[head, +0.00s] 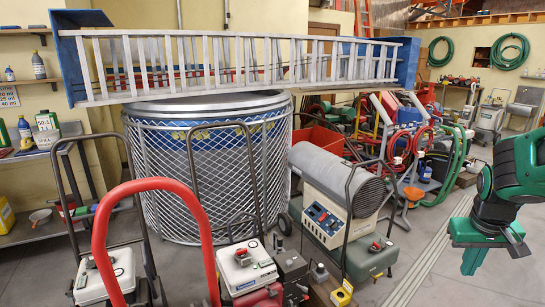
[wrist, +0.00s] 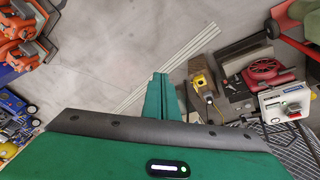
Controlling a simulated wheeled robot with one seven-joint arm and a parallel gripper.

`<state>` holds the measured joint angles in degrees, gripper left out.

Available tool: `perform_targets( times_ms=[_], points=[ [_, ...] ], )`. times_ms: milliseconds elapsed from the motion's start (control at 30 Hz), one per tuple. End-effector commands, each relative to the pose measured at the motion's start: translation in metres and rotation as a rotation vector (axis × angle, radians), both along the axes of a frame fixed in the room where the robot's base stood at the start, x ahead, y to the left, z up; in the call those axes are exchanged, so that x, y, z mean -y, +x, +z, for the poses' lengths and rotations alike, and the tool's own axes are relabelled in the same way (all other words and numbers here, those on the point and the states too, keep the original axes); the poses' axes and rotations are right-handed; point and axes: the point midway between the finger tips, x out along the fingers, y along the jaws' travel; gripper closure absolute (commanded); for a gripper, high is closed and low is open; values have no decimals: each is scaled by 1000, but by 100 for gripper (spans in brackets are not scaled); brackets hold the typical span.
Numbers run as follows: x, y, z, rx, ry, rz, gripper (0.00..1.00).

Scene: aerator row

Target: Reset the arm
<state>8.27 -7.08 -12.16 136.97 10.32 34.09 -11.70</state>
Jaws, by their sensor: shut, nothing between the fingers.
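My gripper (head: 474,262) is at the right edge of the head view. Its green fingers point down over the grey floor and hold nothing. In the wrist view my gripper (wrist: 160,82) shows its green fingers close together, over bare floor with light strips. My green upper arm link is partly cut off by the right edge of the head view. The fingers touch no object in either view.
A row of machines stands left of the arm: a grey cylindrical heater (head: 338,190), a white-topped engine (head: 246,266) and a red curved handle (head: 150,184). A caged drum (head: 210,185) stands behind, under a ladder (head: 240,62). The floor (head: 445,285) below the arm is clear.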

Motion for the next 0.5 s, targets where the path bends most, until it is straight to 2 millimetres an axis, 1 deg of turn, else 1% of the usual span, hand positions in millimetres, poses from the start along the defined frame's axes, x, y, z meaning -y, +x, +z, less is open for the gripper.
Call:
perform_targets(
  times_ms=[33, 67, 100, 167, 200, 300, 400, 500],
  points=[
    [-6, -22, 6, -10, 27, -33, 100],
    [-10, -35, 9, -20, 45, -54, 100],
    [-16, -52, 12, -35, 68, -81, 100],
    [-25, -78, 15, -57, 103, -119, 100],
    [-31, -94, 17, -72, 124, -144, 100],
    [-46, -130, 20, -107, 172, -198, 100],
    [-58, -158, 22, -137, 210, -239, 100],
    [-66, -175, 23, -156, 232, -266, 100]
  ],
)
